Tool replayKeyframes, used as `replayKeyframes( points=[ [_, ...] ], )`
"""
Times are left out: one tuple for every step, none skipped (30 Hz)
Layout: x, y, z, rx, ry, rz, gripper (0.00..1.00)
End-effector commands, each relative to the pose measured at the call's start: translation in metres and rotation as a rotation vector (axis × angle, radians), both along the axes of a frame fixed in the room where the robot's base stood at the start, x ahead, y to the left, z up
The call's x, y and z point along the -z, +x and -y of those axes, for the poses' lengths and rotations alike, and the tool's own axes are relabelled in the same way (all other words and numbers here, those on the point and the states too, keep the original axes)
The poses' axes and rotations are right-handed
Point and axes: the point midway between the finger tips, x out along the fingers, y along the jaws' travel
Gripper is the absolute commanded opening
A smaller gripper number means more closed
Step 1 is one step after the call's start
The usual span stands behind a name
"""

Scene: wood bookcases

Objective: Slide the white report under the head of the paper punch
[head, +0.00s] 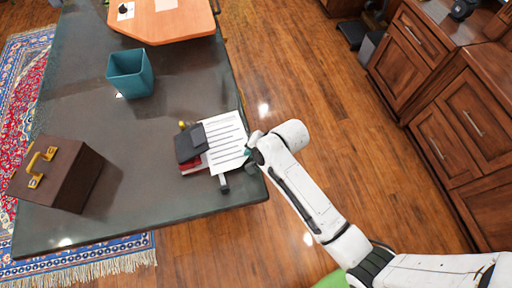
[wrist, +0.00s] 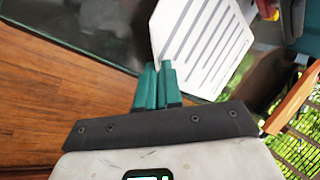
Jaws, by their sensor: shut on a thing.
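The white report (head: 226,142) has dark printed lines and lies at the right edge of the dark table. My gripper (head: 250,153) is at its right edge. In the wrist view, my gripper's teal fingers (wrist: 158,84) are closed together on the near corner of the report (wrist: 205,45). The paper punch (head: 190,146) has a dark head and a red part below, and stands at the report's left side. The report's left edge meets the punch; I cannot tell how far it is under the head.
The dark table (head: 150,170) also bears a teal open bin (head: 130,73), a brown box with a yellow handle (head: 58,175) and an orange board (head: 165,20). Wooden cabinets (head: 465,125) stand at the right, across open floor.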

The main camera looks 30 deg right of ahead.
Motion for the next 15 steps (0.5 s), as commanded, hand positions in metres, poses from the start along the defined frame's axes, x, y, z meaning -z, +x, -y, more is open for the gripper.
replayKeyframes(
  points=[
    [-0.002, 0.001, -0.005, -0.002, 0.0, 0.001, 0.0],
    [-0.002, 0.002, -0.007, -0.002, 0.0, 0.001, 0.0],
    [-0.002, 0.003, -0.009, -0.002, 0.0, 0.001, 0.0],
    [-0.003, 0.003, -0.011, -0.002, 0.0, 0.001, 0.0],
    [-0.002, 0.004, -0.013, -0.001, -0.001, 0.002, 0.0],
    [-0.002, 0.004, -0.016, -0.003, -0.001, 0.002, 0.0],
    [-0.002, 0.005, -0.018, -0.002, 0.0, 0.001, 0.0],
    [-0.002, 0.005, -0.021, -0.002, 0.0, 0.001, 0.0],
    [-0.002, 0.006, -0.023, -0.002, 0.0, 0.001, 0.0],
    [-0.002, 0.007, -0.025, -0.002, 0.0, 0.001, 0.0],
    [-0.002, 0.007, -0.027, -0.002, 0.0, 0.001, 0.0],
    [-0.002, 0.008, -0.029, -0.002, 0.0, 0.001, 0.0],
    [-0.002, 0.008, -0.03, -0.002, 0.0, 0.001, 0.0],
    [-0.002, 0.009, -0.031, -0.002, 0.0, 0.002, 0.0],
    [-0.002, 0.009, -0.033, -0.001, -0.001, 0.003, 0.0]
  ],
)
